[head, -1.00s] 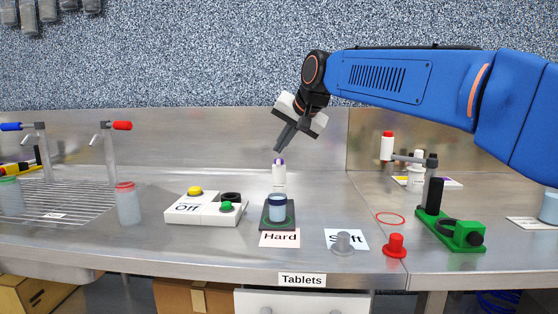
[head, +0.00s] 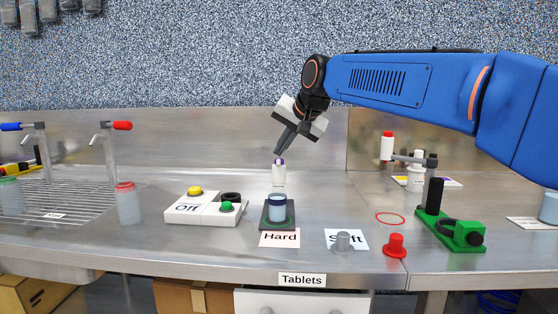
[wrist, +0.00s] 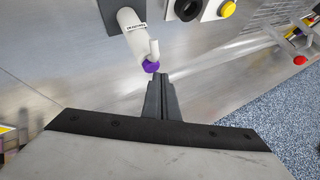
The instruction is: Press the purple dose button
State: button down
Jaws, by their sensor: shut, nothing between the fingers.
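Left is a white switch box (head: 183,212) with yellow and green buttons. Right are a grey knob (head: 343,242), a red knob (head: 396,246) and a green clamp stand (head: 459,236).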

aim_at(281, 160)
jog(key=shift+f, duration=0.5)
dwell(0.8)
jog(key=shift+r, duration=0.95)
jog(key=shift+r, duration=2.5)
jog(key=shift+s, duration=0.1)
